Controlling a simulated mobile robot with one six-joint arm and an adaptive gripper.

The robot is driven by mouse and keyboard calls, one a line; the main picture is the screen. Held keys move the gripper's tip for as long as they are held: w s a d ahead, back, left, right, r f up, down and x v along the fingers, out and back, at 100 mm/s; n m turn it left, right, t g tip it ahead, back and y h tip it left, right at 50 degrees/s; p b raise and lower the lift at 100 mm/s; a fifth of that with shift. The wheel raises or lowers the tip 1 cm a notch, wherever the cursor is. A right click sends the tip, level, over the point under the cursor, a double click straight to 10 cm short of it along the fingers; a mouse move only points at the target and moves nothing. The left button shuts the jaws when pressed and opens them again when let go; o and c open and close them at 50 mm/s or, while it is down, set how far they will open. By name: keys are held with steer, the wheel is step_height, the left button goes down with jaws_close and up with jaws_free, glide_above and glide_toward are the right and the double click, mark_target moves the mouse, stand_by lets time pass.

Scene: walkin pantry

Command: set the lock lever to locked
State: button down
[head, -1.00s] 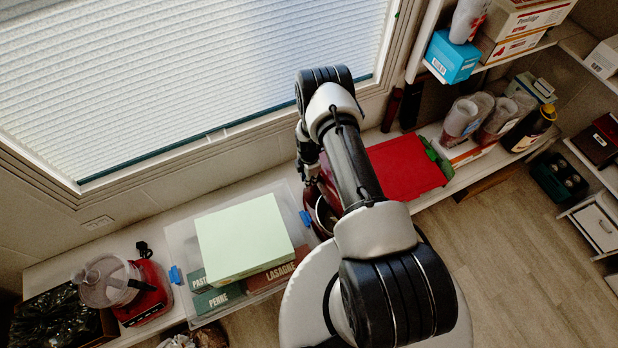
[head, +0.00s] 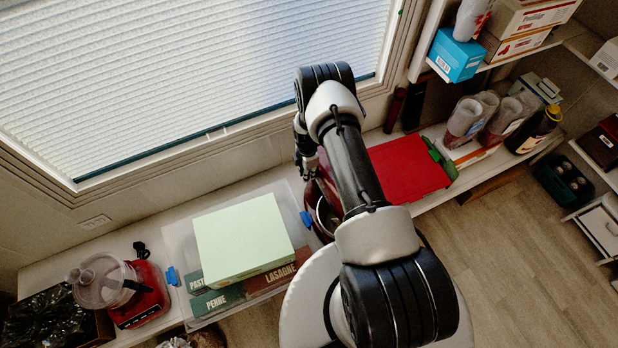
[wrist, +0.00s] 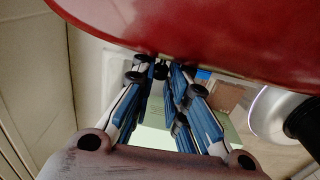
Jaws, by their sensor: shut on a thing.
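A glossy dark red appliance body (wrist: 200,28) fills the top of the wrist view. Part of it shows in the head view (head: 327,186), mostly hidden behind my arm. My gripper (wrist: 160,72) reaches up to the lower edge of this red body, with its fingertips close together. They are shut on a small dark piece at that edge, which fits the lock lever. The fingers cover it almost wholly, so its shape and setting cannot be read.
Left of the arm a clear bin (head: 177,240) holds a pale green box (head: 242,237) and pasta boxes. A red food processor (head: 145,295) stands farther left. A red board (head: 408,168) lies right of the arm. The window blind (head: 190,70) is behind.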

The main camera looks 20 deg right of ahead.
steer(key=c, duration=1.6)
jaws_free()
steer(key=shift+w, duration=0.3)
steer(key=shift+r, duration=0.15)
step_height(320, 180, up, 12)
steer(key=shift+s+f, duration=0.1)
